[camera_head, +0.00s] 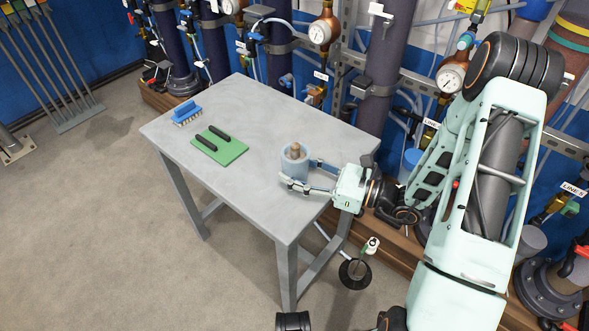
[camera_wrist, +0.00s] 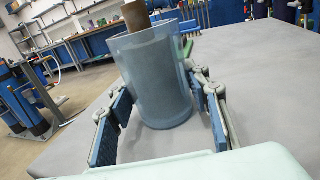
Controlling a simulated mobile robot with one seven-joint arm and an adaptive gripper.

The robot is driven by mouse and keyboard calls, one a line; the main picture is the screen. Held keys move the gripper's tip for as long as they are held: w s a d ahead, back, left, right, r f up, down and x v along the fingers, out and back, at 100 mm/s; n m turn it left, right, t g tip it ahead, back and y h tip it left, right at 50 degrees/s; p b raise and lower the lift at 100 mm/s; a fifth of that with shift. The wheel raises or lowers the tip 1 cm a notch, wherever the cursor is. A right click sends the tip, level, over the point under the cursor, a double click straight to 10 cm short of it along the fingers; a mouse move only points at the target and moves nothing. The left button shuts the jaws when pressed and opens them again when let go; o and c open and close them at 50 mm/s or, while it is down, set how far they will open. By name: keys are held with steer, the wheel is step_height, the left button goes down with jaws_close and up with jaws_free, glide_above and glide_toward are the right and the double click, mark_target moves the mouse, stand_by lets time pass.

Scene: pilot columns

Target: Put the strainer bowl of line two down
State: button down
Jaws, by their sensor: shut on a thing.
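The strainer bowl (camera_head: 294,172) is a translucent blue-grey cup, upright at the right part of the grey table (camera_head: 228,105). A brown cylinder (camera_head: 295,149) stands up out of its open top. In the wrist view the bowl (camera_wrist: 162,85) fills the middle, with the brown piece (camera_wrist: 136,14) above its rim. My gripper (camera_head: 300,175) is shut on the bowl, one finger on each side. The bowl's base is at or just above the tabletop; I cannot tell whether it touches.
A green mat (camera_head: 222,152) with two black bars lies on the table left of the bowl. A blue brush (camera_head: 187,114) lies beyond it. Columns, gauges (camera_head: 322,33) and hoses line the wall behind. The table's front middle is bare.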

steer(key=c, duration=1.5)
jaws_free()
steer(key=shift+f, duration=0.15)
steer(key=o, duration=0.5)
steer(key=shift+r, duration=0.2)
steer(key=p+v, duration=0.2)
steer(key=v, duration=1)
steer(key=shift+d, duration=0.1)
